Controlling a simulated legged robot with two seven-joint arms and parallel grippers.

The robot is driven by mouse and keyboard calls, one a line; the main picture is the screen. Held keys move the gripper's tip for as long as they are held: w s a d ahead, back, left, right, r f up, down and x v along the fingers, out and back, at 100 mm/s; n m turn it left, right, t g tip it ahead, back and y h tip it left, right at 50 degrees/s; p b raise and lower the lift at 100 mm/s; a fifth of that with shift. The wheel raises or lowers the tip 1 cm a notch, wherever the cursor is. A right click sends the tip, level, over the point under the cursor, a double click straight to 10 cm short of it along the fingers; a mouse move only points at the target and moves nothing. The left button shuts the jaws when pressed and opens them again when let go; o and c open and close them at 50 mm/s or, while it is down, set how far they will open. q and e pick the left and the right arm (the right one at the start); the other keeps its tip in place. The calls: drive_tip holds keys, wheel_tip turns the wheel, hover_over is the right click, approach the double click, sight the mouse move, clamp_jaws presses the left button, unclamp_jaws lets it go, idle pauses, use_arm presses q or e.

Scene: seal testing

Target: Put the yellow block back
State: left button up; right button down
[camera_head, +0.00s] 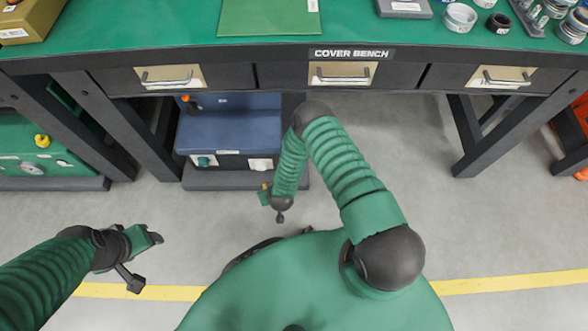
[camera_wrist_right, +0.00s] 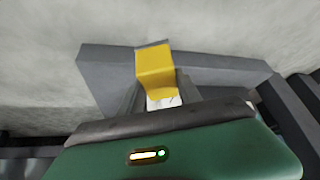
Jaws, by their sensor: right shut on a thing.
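The yellow block (camera_wrist_right: 155,70) is in the right wrist view, upright in the picture between the fingers of my right gripper (camera_wrist_right: 160,97), which is shut on it. In the head view my right gripper (camera_head: 275,201) hangs low, beside the right end of the blue cabinet's base. Only a small yellow patch of the block (camera_head: 265,187) shows there. My left gripper (camera_head: 145,260) is at the lower left with its two fingers spread apart, empty, above bare floor.
The cover bench (camera_head: 170,28) with drawers spans the top. Below it a blue cabinet (camera_head: 228,133) stands on a dark grey base (camera_head: 215,180). A green unit with a gauge (camera_head: 35,167) is at the left. Floor to the right (camera_head: 430,220) is clear.

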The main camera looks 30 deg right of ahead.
drive_tip(key=w+d+b, duration=0.1)
drive_tip(key=d+b, duration=0.1)
drive_tip(key=d, duration=0.2)
drive_tip(key=w+d+f+b, duration=0.1)
drive_tip(key=w+d+b, duration=0.1)
drive_tip(key=d, duration=0.3)
drive_tip(key=w+d+b, duration=0.1)
drive_tip(key=d+b, duration=0.1)
drive_tip(key=d, duration=0.2)
drive_tip(key=shift+w+d+f, duration=0.2)
drive_tip(key=shift+w+d, duration=0.05)
drive_tip(key=shift+w, duration=0.15)
drive_tip(key=f+b, duration=0.3)
drive_tip(key=shift+d, duration=0.35)
drive_tip(key=shift+f+b, duration=0.4)
drive_tip(key=shift+f, duration=0.05)
drive_tip(key=shift+r, duration=0.3)
drive_tip(key=c, duration=0.8)
unclamp_jaws()
drive_tip(key=shift+f, duration=0.1)
drive_tip(key=shift+c, duration=0.2)
